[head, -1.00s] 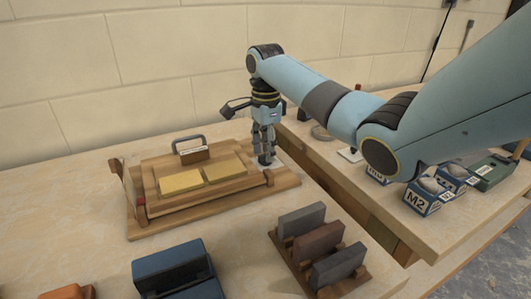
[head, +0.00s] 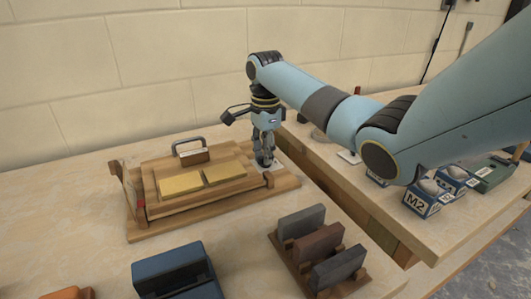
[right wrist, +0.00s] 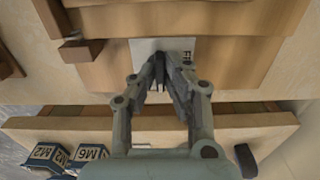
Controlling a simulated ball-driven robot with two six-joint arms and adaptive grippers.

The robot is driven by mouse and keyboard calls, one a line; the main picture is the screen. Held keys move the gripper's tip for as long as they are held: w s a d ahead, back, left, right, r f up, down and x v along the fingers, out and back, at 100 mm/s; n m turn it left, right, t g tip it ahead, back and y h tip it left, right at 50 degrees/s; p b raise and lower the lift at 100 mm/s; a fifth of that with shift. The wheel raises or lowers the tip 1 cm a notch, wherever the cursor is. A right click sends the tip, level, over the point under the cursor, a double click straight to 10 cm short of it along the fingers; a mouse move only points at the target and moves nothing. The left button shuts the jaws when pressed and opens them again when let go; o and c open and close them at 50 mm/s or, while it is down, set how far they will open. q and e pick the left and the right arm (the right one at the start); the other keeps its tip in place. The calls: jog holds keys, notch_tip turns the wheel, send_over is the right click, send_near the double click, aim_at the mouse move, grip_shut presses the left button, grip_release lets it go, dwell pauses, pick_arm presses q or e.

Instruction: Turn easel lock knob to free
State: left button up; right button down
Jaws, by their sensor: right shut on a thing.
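The wooden easel board (head: 145,225) lies on the left bench with two yellowish plates on its raised panel. A pale metal plate (right wrist: 140,52) with small dark markings is fixed at its right end. My right gripper (head: 264,160) points down over that plate. In the right wrist view its fingers (right wrist: 158,72) are closed together on the lock knob, which they almost wholly hide. I cannot read the knob's angle. My left gripper is not in view.
A rack of grey and brown blocks (head: 312,243) and a blue holder (head: 172,268) stand in front. Labelled boxes, including M2 (head: 420,200), stand on the right bench. A gap separates the benches.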

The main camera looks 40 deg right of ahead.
jog(key=n+p, duration=0.1)
jog(key=p, duration=0.1)
jog(key=n+p, duration=0.3)
jog(key=shift+r+p, duration=0.25)
jog(key=shift+p, duration=0.15)
jog(key=n+p, duration=0.2)
jog(key=n, duration=0.1)
jog(key=shift+f, duration=0.1)
jog(key=n+p, duration=0.1)
jog(key=n, duration=0.1)
jog(key=shift+n, duration=0.4)
jog(key=n+p, duration=0.1)
jog(key=n, duration=0.1)
jog(key=shift+n, duration=0.4)
jog(key=n+p, duration=0.1)
jog(key=n, duration=0.4)
jog(key=shift+f+p, duration=0.1)
jog(key=shift+p, duration=0.25)
jog(key=c, duration=1.4)
grip_release()
